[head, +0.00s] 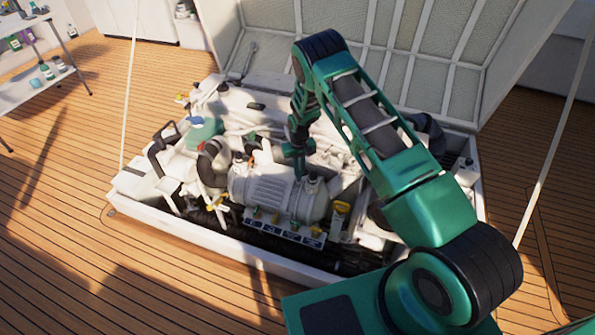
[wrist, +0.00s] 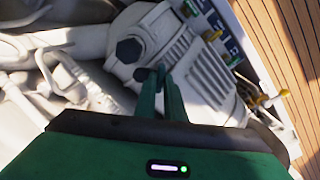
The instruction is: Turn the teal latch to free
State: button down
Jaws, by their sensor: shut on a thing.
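My gripper (head: 300,172) reaches down to the top of the white engine housing (head: 266,196). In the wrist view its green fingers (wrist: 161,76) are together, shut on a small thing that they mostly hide. I cannot make out a teal latch apart from the similarly coloured fingers, so I cannot tell whether the held thing is the latch. A dark cap (wrist: 129,50) stands on the housing just beyond and left of the fingertips.
A panel (head: 286,231) with several small yellow and green handles runs along the engine's front; a yellow handle (wrist: 262,99) shows in the wrist view. Hoses and pipes crowd the bay. The raised hatch lid (head: 390,50) stands behind. Wooden deck (head: 60,230) lies clear at left.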

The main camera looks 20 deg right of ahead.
jog(key=n, duration=0.6)
jog(key=shift+w+a, duration=0.1)
jog(key=shift+a, duration=0.05)
jog(key=n, duration=0.4)
jog(key=shift+d+r+n, duration=0.1)
jog(key=shift+d+n, duration=0.15)
jog(key=shift+n, duration=0.05)
dwell(0.3)
jog(key=c, duration=1.8)
grip_release()
jog(key=shift+c, duration=0.2)
jog(key=shift+a, duration=0.1)
notch_tip(320, 180, up, 11)
jog(key=shift+f, duration=0.2)
